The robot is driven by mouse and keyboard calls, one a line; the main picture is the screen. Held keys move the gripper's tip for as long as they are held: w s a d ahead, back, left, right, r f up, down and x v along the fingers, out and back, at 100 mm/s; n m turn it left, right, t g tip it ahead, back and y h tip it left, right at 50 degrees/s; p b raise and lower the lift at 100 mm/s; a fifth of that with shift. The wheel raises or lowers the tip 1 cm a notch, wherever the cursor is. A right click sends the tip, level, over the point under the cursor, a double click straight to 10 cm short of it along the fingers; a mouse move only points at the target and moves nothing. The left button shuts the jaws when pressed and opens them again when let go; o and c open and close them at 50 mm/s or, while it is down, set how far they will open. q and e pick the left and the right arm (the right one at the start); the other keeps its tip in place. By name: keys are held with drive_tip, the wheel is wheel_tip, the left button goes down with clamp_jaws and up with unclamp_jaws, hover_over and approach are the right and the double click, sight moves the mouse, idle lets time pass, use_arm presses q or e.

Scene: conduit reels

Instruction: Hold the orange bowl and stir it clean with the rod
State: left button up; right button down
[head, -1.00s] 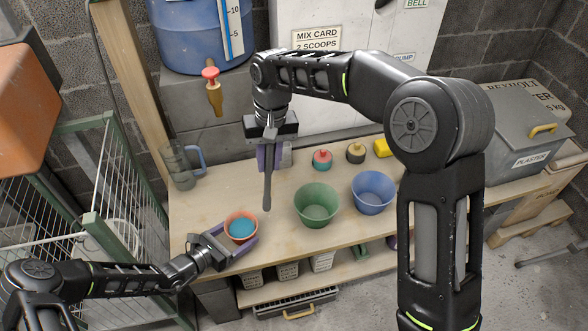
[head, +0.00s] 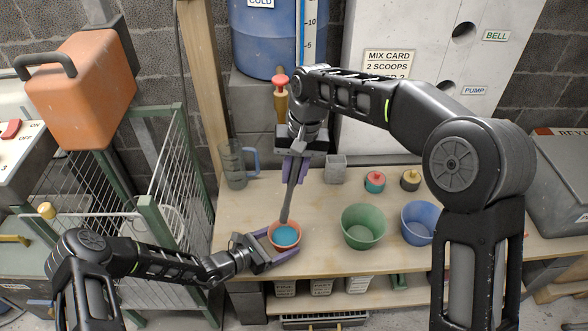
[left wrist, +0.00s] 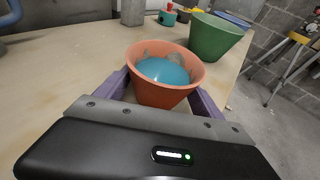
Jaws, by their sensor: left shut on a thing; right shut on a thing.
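The orange bowl (head: 285,245) stands near the table's front edge with a smooth blue-teal mass inside. My left gripper (head: 282,242) is shut on it, its purple fingers along both sides. In the left wrist view the bowl (left wrist: 160,97) is upright between the fingers, with greyish patches on its far inner wall above the teal mass. My right gripper (head: 296,168) is shut on the dark grey rod (head: 288,203), which points down. The rod's lower end overlaps the bowl's far rim in the head view; I cannot tell whether it is inside.
A green bowl (head: 362,228) and a blue bowl (head: 418,224) stand to the right. A grey cup (head: 335,170), a red-topped pot (head: 375,182) and a clear jug (head: 234,166) stand farther back. A wire cage (head: 165,240) is at the left. Table left of the rod is clear.

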wheel_tip(320, 180, down, 11)
drive_tip(key=shift+r, duration=0.15)
idle(0.6)
drive_tip(key=shift+a, duration=0.1)
idle(0.3)
